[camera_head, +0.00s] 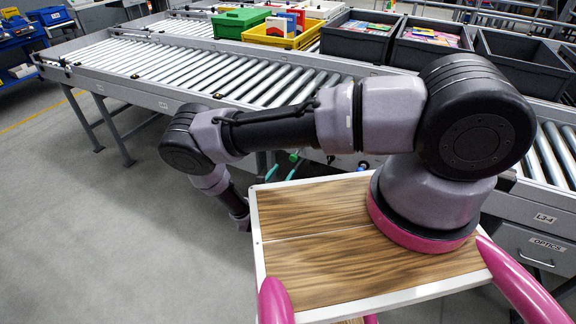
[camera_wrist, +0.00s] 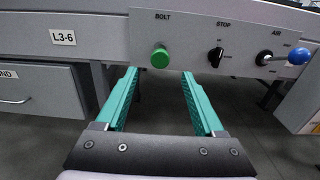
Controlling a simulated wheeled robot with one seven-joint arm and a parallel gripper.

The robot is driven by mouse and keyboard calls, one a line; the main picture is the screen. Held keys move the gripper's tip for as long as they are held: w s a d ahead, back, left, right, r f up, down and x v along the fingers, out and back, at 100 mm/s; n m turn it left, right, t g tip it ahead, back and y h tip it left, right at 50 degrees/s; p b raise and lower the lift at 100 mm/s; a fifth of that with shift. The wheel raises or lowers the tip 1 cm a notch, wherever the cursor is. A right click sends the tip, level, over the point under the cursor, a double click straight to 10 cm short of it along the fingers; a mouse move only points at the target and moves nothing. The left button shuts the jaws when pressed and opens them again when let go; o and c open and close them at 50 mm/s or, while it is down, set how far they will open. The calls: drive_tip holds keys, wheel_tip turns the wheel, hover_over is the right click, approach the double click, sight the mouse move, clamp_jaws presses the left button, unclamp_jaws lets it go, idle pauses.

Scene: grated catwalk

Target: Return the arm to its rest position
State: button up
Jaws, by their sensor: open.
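My arm stretches left from its pink-ringed mount on the wood-topped base, bends at the elbow, and its far end hangs down off the base's left edge in the head view. My gripper (camera_wrist: 160,102) shows in the wrist view with two teal fingers wide apart and nothing between them. In the head view, teal finger parts (camera_head: 294,168) show beyond the base, near the conveyor's side, partly hidden by the arm. The fingers point toward a grey panel (camera_wrist: 200,20) with a green BOLT button (camera_wrist: 160,58), a black STOP switch (camera_wrist: 215,57) and a blue-knobbed AIR lever (camera_wrist: 298,56).
A roller conveyor (camera_head: 160,98) runs behind the arm. It carries a green bin (camera_head: 240,22), a yellow crate (camera_head: 290,40) and dark bins (camera_head: 360,45). A drawer (camera_wrist: 30,92) sits left of the panel. The grey floor (camera_head: 100,220) at left is clear.

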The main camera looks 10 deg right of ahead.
drive_tip(key=shift+v, duration=0.85)
